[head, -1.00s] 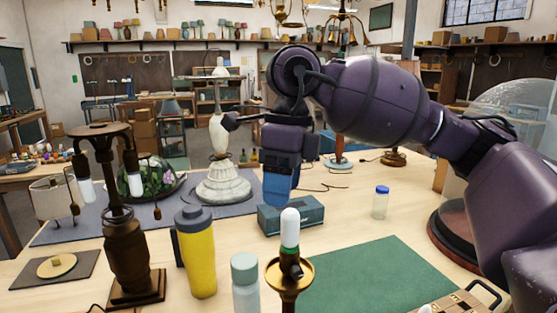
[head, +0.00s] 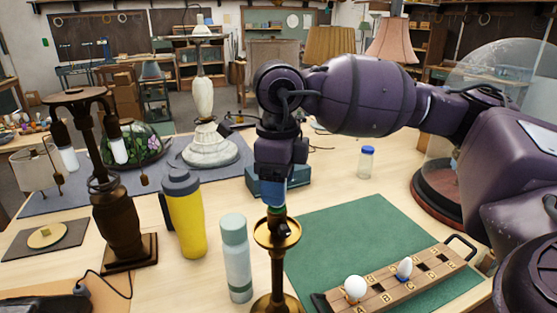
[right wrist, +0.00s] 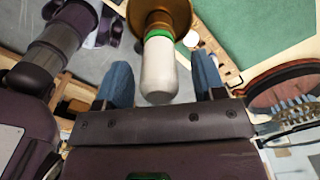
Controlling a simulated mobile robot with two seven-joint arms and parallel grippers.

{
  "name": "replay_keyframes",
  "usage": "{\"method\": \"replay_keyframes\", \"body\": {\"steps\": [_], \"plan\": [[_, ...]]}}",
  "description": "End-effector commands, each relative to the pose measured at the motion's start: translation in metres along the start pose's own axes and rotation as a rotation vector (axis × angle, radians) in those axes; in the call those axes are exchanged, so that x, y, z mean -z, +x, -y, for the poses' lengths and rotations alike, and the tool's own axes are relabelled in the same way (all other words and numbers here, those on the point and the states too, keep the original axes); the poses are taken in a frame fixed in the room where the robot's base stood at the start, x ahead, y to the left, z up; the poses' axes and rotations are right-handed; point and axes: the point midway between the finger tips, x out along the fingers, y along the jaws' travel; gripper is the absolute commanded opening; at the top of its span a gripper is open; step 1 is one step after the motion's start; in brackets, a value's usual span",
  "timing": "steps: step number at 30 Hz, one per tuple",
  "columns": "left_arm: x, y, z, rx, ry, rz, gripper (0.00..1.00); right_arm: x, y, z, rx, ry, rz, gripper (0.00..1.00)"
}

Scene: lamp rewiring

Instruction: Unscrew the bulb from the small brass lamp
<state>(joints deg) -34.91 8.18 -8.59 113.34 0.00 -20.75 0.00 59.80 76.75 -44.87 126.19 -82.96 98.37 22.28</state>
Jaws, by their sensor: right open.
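The small brass lamp (head: 277,262) stands at the front middle of the bench, with a round brass dish below its socket. My right gripper (head: 272,196) points down over the lamp's top and hides the bulb in the head view. In the right wrist view, the white bulb (right wrist: 158,72) with a green band at its base sits in the brass lamp (right wrist: 160,15). It lies between my two open blue fingers, with a gap on each side. My left gripper is not in view.
A wooden bulb rack (head: 385,290) holding two white bulbs lies on the green mat (head: 340,230). A pale bottle (head: 236,260) and a yellow flask (head: 186,220) stand left of the lamp. A dark two-armed lamp (head: 118,220) stands farther left. A glass jar (head: 366,163) stands behind the mat.

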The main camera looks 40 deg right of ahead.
Motion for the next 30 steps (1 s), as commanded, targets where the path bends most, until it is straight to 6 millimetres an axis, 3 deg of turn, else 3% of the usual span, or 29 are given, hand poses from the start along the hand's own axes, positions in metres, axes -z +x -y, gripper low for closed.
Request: {"method": "replay_keyframes", "body": {"steps": [14, 24, 25, 28, 30], "plan": [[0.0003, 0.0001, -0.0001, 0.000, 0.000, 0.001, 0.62, 0.0002, 0.0101, -0.0004, -0.001, -0.001, 0.000, 0.62], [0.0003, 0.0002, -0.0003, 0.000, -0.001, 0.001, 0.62, 0.0002, 0.0098, -0.0003, -0.001, -0.001, 0.000, 0.10], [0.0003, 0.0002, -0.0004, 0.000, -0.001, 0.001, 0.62, 0.0001, 0.0098, -0.0003, 0.000, -0.001, 0.000, 0.28], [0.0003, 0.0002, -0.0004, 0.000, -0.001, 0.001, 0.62, 0.0001, 0.0097, -0.0003, 0.000, -0.001, 0.000, 0.13], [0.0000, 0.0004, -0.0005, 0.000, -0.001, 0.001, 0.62, 0.0001, 0.0098, -0.0003, 0.000, -0.004, 0.000, 0.12]]}}
